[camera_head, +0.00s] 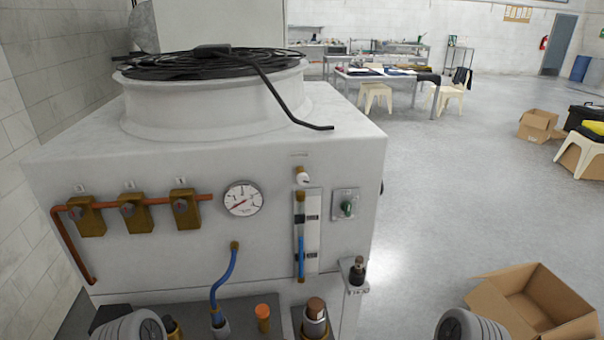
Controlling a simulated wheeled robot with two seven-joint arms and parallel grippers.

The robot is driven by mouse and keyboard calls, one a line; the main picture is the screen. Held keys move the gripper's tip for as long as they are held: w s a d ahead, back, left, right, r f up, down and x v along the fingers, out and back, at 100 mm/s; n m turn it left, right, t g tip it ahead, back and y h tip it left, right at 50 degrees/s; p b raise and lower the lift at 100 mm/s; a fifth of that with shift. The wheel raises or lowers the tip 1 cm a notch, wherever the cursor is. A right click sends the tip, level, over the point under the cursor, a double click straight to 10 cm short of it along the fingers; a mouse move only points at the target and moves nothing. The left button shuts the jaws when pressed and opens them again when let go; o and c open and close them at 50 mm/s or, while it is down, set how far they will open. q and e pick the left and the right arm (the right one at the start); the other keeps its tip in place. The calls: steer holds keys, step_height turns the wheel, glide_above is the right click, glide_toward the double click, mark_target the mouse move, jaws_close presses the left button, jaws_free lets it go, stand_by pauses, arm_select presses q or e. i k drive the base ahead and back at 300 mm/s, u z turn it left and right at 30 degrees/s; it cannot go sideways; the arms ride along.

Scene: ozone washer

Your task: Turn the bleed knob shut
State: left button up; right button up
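A pale machine cabinet (150,250) fills the left and middle of the view. I cannot read which control is marked as the bleed knob. A small whitish knob (303,178) sits below a tiny label at the top of a flow tube (300,240) with a blue lower part. A dark knob (358,269) on a small bracket stands at the cabinet's lower right corner. Whether either knob is open or shut cannot be told. Rounded grey parts of my two arms show at the bottom edge; neither gripper is in view.
Fittings, including an orange cap (263,311), stand below. An open cardboard box (535,305) lies at lower right; the floor between is clear.

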mark_target(303, 179)
steer(key=k, duration=0.5)
steer(key=z, duration=0.75)
steer(key=i, duration=0.75)
steer(key=u, duration=1.05)
